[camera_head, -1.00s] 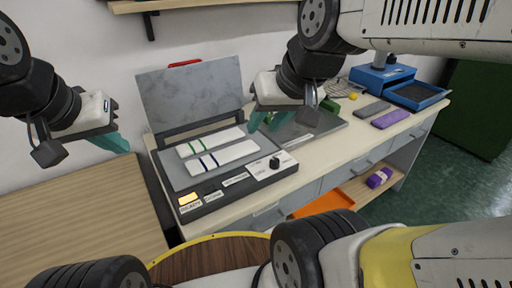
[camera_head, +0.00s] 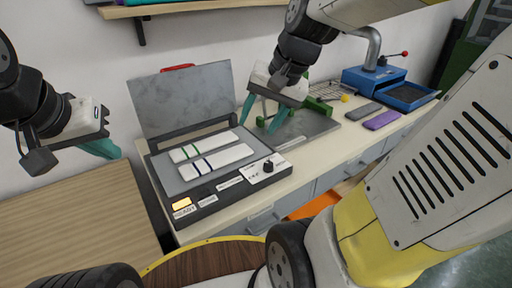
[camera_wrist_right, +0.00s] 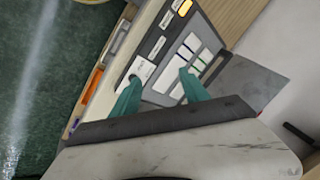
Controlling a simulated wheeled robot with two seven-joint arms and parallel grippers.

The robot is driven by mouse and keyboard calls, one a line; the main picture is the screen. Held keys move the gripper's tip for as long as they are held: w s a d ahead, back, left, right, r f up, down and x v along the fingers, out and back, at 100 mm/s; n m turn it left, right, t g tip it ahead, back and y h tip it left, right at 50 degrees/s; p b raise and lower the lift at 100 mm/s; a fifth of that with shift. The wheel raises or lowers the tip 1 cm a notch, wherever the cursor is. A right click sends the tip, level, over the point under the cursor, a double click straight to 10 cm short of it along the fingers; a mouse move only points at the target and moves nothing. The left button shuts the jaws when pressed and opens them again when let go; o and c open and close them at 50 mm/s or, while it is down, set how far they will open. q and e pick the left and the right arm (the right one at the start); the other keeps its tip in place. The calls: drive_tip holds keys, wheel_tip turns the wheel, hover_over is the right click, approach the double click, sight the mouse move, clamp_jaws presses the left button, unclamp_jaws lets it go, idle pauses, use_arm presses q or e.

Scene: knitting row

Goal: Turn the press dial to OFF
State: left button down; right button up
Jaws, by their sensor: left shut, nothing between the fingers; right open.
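The press (camera_head: 160,178) stands on the bench with its grey lid (camera_head: 186,100) raised. Two pale knitted strips with green and dark blue stripes (camera_head: 212,160) lie on its bed. The black dial knob (camera_head: 268,166) sits on a white label plate at the front right of the panel; its lettering is too small to read. My right gripper (camera_head: 258,122) is open and empty, above and behind the dial, fingers pointing down. In the right wrist view its teal fingers (camera_wrist_right: 158,78) spread over the press, the white plate (camera_wrist_right: 143,68) near the left fingertip. My left gripper (camera_head: 112,152) is shut and empty, left of the press.
A lit yellow button (camera_head: 182,204) is on the panel's left. A grey plate with green parts (camera_head: 310,122) lies right of the press. Grey and purple blocks (camera_head: 382,120) and a blue device with tray (camera_head: 405,95) stand farther right. A wooden table (camera_head: 80,225) is at left.

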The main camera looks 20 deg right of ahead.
drive_tip(key=w+d+f+m+g, duration=0.2)
drive_tip(key=w+d+f+m, duration=0.3)
drive_tip(key=w+f+m, duration=0.15)
drive_tip(key=m+g+y, duration=0.1)
drive_tip(key=m+g, duration=0.1)
drive_tip(key=m, duration=0.5)
approach(269, 163)
drive_tip(key=f, duration=0.1)
drive_tip(key=shift+n, duration=0.25)
drive_tip(key=x, duration=0.7)
drive_tip(key=shift+a+f, duration=0.25)
drive_tip(key=shift+a, duration=0.05)
clamp_jaws()
